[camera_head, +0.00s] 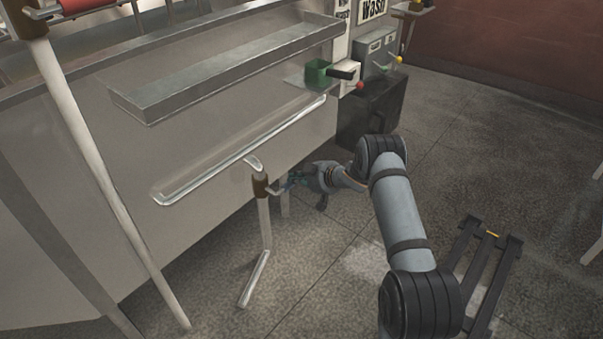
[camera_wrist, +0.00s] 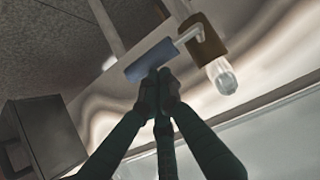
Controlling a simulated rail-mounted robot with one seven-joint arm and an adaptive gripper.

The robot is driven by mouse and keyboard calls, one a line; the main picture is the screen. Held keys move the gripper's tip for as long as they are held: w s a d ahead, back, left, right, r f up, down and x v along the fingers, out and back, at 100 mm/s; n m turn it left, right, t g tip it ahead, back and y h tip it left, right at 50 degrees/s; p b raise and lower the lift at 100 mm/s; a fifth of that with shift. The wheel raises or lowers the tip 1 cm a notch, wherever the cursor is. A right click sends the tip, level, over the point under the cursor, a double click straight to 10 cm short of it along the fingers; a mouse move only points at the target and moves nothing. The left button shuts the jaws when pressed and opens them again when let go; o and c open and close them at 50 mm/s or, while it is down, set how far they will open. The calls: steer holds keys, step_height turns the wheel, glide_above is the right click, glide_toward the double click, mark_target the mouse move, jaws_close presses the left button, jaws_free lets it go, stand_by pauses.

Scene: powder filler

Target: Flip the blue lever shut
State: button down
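The blue lever (camera_wrist: 150,60) is a flat blue bar on a thin pale stem from a brown valve body (camera_wrist: 206,40) in the wrist view. The valve body (camera_head: 260,186) also shows in the head view, on an upright pipe in front of the grey machine; the lever is hard to make out there. My gripper (camera_wrist: 160,78) has its dark fingers brought together, tips at the lever's lower edge. They overlap the edge in the picture; I cannot tell whether they touch it. In the head view my gripper (camera_head: 292,182) is just right of the valve.
A curved metal pipe (camera_head: 215,175) runs along the machine front, under a long metal tray (camera_head: 230,70). A dark cabinet (camera_head: 372,112) stands behind my arm. A dark rack (camera_head: 485,270) lies on the floor at right. The floor between is mostly clear.

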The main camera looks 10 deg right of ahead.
steer(key=w+r+p+v, duration=0.1)
steer(key=p+v, duration=0.5)
steer(key=v, duration=0.7)
steer(key=shift+w+r, duration=0.45)
steer(key=shift+r, duration=0.15)
steer(key=shift+a, duration=0.1)
steer(key=shift+w+f, duration=0.1)
steer(key=s+f+b+x, duration=0.1)
steer(key=b+x, duration=0.5)
steer(key=x, duration=0.5)
steer(key=shift+a+f, duration=0.35)
steer(key=shift+a, duration=0.2)
steer(key=shift+f, duration=0.1)
